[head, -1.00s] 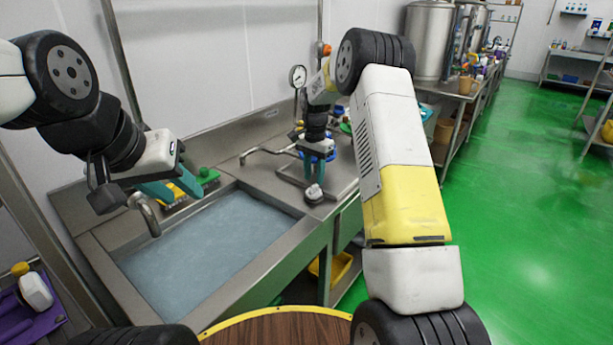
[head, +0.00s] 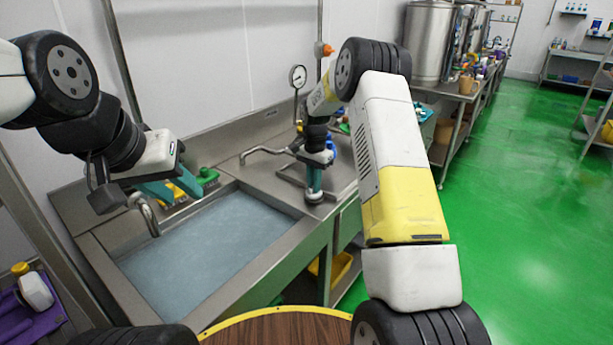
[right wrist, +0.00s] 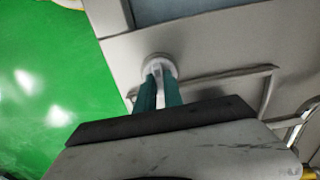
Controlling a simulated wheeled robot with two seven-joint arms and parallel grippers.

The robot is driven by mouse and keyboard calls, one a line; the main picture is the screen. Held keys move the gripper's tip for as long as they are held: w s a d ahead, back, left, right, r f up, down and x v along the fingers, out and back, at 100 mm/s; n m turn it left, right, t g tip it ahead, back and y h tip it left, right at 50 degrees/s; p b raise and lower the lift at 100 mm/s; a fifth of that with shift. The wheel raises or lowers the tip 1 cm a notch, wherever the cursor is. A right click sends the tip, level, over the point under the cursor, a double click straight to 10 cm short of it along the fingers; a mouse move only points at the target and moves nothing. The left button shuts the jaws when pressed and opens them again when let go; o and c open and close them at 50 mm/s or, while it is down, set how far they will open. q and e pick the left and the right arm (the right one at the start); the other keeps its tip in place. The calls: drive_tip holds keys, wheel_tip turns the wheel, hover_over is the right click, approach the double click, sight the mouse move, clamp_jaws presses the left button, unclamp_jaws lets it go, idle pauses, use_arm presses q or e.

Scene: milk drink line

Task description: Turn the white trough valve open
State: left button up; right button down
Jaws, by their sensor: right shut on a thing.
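The white trough valve (right wrist: 160,64) is a small round pale knob with a raised grip, on the steel rim beside the water-filled trough. It also shows in the head view (head: 314,198), mostly hidden by my right gripper. My right gripper (head: 314,190) points down from above. In the right wrist view its teal fingers (right wrist: 159,92) are shut on the valve's grip, one on each side. I cannot tell from these frames how far the valve is turned. My left gripper (head: 172,190) hangs over the trough's far left corner, its teal fingers apart with nothing seen between them.
The steel trough (head: 262,207) holds water. A curved tap (head: 147,214) stands near my left gripper, and another spout (head: 262,151) lies behind the trough. Green and yellow brushes (head: 206,177) lie at the back rim. A pressure gauge (head: 298,76) stands behind my right arm.

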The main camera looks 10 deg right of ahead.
drive_tip(key=shift+n, duration=0.3)
drive_tip(key=n, duration=0.3)
drive_tip(key=shift+n, duration=0.4)
drive_tip(key=n, duration=0.4)
drive_tip(key=shift+n, duration=0.3)
drive_tip(key=n, duration=0.4)
drive_tip(key=shift+n, duration=2.4)
drive_tip(key=c, duration=1.5)
unclamp_jaws()
drive_tip(key=shift+o, duration=0.2)
